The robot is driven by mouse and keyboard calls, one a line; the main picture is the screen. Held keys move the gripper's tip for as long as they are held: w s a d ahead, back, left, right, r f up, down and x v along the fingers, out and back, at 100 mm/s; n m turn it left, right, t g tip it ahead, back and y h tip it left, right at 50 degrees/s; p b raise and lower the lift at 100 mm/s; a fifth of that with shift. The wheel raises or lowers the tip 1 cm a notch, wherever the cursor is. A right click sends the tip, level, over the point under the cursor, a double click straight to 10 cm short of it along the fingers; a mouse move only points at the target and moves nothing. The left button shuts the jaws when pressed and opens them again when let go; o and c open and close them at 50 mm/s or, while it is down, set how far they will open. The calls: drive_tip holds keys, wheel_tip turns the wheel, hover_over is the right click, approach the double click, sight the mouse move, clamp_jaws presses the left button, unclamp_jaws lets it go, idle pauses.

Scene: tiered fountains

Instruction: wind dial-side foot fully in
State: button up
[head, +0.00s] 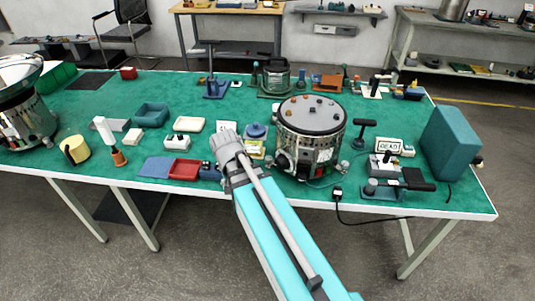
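A round metal drum-shaped unit (308,145) stands on the green bench, with a grey top carrying small orange and dark pieces. A dark round knob (283,161), possibly the dial, is low on its front left. A small silver foot-like piece (344,166) shows at its lower right. A foot beside the dark knob is too small to make out clearly. My gripper (226,136) is left of the drum, over the bench near small trays. I see it from behind, small, and its fingers cannot be read. It appears apart from the drum.
A red tray (185,169) and a blue piece lie left of my gripper. A display box (388,146), a dark-handled tool and a teal box (450,142) stand to the right. A black cable runs off the front edge. Another metal unit (27,118) stands far left.

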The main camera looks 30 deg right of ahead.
sight(268, 158)
drive_tip(key=w+d+r+m+p, duration=0.1)
drive_tip(key=w+m, duration=0.1)
drive_tip(key=w+d+r+m+h+p, duration=0.1)
drive_tip(key=w+d+r+m, duration=0.1)
drive_tip(key=m, duration=0.1)
drive_tip(key=w+d+r+m+p, duration=0.1)
drive_tip(key=w+d+m, duration=0.1)
drive_tip(key=m, duration=0.1)
drive_tip(key=shift+r+g+p, duration=0.3)
drive_tip(key=shift+r+p, duration=0.05)
drive_tip(key=w+d+r+m+g+h+p, duration=0.1)
drive_tip(key=w+d+r+m+p, duration=0.3)
drive_tip(key=m, duration=0.6)
drive_tip(key=w+d+r+h, duration=0.1)
drive_tip(key=w+d, duration=0.1)
drive_tip(key=shift+d+r, duration=0.15)
drive_tip(key=shift+d, duration=0.2)
drive_tip(key=shift+w, duration=0.1)
drive_tip(key=b+x, duration=1.2)
drive_tip(key=x, duration=0.1)
drive_tip(key=shift+d+f, duration=0.3)
